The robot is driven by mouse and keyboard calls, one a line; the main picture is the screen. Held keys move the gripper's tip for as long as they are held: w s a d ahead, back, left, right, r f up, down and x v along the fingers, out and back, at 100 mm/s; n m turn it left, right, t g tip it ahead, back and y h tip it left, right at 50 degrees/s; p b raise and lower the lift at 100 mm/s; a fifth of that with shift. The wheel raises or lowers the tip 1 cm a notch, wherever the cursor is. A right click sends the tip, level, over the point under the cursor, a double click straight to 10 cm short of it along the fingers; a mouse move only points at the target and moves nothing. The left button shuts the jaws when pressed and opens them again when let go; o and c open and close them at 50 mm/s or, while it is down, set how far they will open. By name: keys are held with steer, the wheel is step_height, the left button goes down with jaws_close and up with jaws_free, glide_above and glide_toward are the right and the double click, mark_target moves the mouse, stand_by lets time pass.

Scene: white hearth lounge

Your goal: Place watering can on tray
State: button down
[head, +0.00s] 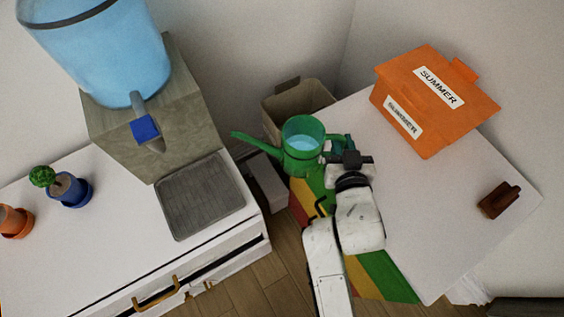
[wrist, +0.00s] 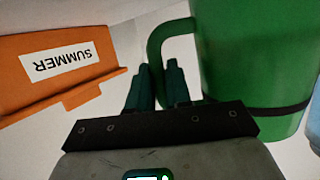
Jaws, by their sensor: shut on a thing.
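The green watering can (head: 298,160) has blue water showing in its open top, and its spout points left. My gripper (head: 342,146) is shut on the can's handle, at the can's right side. The can looks held up above the gap between the two white surfaces, roughly upright. In the wrist view, the can (wrist: 245,60) fills the right side, and my gripper's dark green fingers (wrist: 158,85) are at the handle. The grey ribbed tray (head: 200,197) lies empty on the left white cabinet, to the left of the can.
A stone dispenser (head: 112,135) with a blue water tank (head: 105,55) stands behind the tray. Small potted plants (head: 68,188) are at left. A bin (head: 292,98) stands behind the can. An orange SUMMER box (head: 425,100) and brown object (head: 498,200) sit on the right table (head: 440,230).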

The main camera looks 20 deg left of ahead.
steer(key=s+a+n+y+b, duration=0.1)
steer(key=a, duration=0.3)
steer(key=s+a+n+g+y+b, duration=0.1)
steer(key=a+b, duration=0.1)
steer(key=a, duration=0.3)
steer(key=s+a+n+y+b, duration=0.1)
steer(key=s+a, duration=0.1)
steer(key=a, duration=0.3)
steer(key=shift+f+g+y, duration=0.2)
steer(key=shift+g+y, duration=0.1)
steer(key=s+a+r+n+g+y+b, duration=0.1)
steer(key=s+a+r+b, duration=0.15)
steer(key=a, duration=0.35)
steer(key=s+a+r+n+g+y+b, duration=0.1)
steer(key=s+a, duration=0.3)
steer(key=a, duration=0.1)
steer(key=f, duration=0.9)
steer(key=shift+s+a+f, duration=0.25)
steer(key=shift+a+f, duration=0.05)
steer(key=shift+b, duration=0.3)
steer(key=c, duration=1.1)
jaws_free()
steer(key=shift+f, duration=0.15)
steer(key=shift+o, duration=0.2)
steer(key=v, duration=1.2)
steer(key=shift+s, duration=0.2)
